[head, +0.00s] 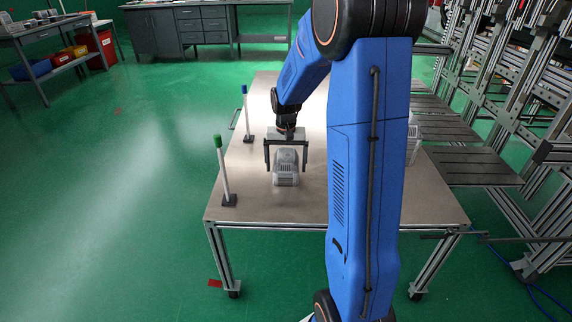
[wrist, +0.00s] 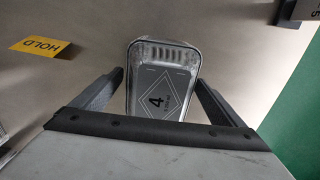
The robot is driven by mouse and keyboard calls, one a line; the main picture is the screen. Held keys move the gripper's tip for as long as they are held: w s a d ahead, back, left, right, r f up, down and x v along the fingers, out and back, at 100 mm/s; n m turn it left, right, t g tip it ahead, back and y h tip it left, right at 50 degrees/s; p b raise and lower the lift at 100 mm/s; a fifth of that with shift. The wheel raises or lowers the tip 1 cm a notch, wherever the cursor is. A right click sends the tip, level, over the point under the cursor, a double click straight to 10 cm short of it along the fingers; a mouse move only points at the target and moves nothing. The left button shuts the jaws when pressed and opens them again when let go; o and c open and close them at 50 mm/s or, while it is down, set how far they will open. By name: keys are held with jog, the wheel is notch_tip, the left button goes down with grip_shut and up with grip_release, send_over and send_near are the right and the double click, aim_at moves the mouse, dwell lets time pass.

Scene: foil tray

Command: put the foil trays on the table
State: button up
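A silver foil tray (head: 286,178) sits on the bare metal table (head: 268,210), near its middle. In the wrist view the tray (wrist: 160,52) shows a crinkled rim and a dark inner face or lid printed with a diamond and the number 4. My gripper (head: 286,169) is above and around the tray, with one finger on each side. The fingers are spread apart. In the head view small gaps show between them and the tray's sides. In the wrist view the gripper (wrist: 157,75) hides the tray's near end.
A green-capped post (head: 223,170) and a blue-capped post (head: 247,115) stand along the table's left edge. A yellow HOLD label (wrist: 34,48) lies left of the tray. A pale frame-like object (head: 413,143) is partly hidden behind my arm. Slatted shelving (head: 470,165) stands at right.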

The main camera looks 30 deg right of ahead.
aim_at(286, 156)
notch_tip(286, 156, up, 11)
jog(key=shift+r, duration=0.6)
jog(key=shift+s+a+r, duration=0.25)
jog(key=s+a+r+n+t, duration=0.1)
jog(key=s+a, duration=0.4)
jog(key=s, duration=0.5)
jog(key=s+a+n+t, duration=0.2)
jog(key=s+a, duration=0.3)
jog(key=s, duration=0.5)
jog(key=s+a+r+n+t, duration=0.1)
jog(key=s+a+n, duration=0.2)
jog(key=s, duration=0.6)
jog(key=a, duration=0.2)
jog(key=shift+s+a+r+n+t, duration=0.35)
jog(key=shift+s+n+t, duration=0.05)
